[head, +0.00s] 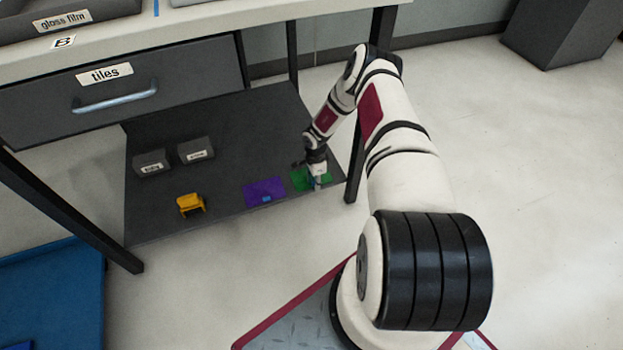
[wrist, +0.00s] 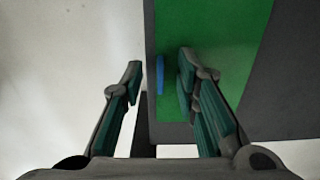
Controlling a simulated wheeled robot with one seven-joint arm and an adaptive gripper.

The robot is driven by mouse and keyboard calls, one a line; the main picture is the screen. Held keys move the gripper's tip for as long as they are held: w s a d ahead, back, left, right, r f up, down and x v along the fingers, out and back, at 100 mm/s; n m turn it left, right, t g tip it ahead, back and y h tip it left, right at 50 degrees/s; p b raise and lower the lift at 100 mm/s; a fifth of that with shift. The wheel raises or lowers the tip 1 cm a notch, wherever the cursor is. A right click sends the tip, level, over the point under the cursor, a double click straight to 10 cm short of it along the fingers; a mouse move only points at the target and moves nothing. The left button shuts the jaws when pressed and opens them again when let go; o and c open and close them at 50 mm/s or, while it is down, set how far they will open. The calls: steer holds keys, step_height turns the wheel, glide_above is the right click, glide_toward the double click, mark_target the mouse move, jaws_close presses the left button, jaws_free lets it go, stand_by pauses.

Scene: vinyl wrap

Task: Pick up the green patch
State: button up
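The green patch (head: 299,181) lies flat on the dark lower shelf, near its front right corner. It fills much of the upper right of the wrist view (wrist: 225,45). A small blue tab (wrist: 160,76) sits at the patch's left edge there. My gripper (head: 317,183) is low over the patch and partly hides it in the head view. In the wrist view my gripper (wrist: 160,62) is open, with the blue tab between its two fingers in the picture. Nothing is held. I cannot tell whether the fingertips touch the patch or shelf.
A purple patch (head: 263,191) with a blue tab lies just left on the shelf (head: 225,215). A yellow object (head: 190,204) and two small dark labelled bins (head: 151,163) stand further left. A table leg (head: 353,185) rises close right of my gripper. The tiles drawer (head: 125,98) hangs above.

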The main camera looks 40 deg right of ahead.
steer(key=shift+c, duration=0.5)
jaws_close()
steer(key=shift+r, duration=0.1)
steer(key=shift+r+p, duration=0.35)
steer(key=shift+r, duration=0.2)
steer(key=r, duration=0.1)
steer(key=p, duration=0.1)
steer(key=r, duration=0.1)
steer(key=shift+s+a+r+p, duration=0.15)
steer(key=shift+a+r+p, duration=0.1)
steer(key=shift+r+p, duration=0.1)
steer(key=s+a+r+p, duration=0.1)
steer(key=s+a+p, duration=0.6)
steer(key=s+a, duration=0.3)
steer(key=shift+s, duration=0.8)
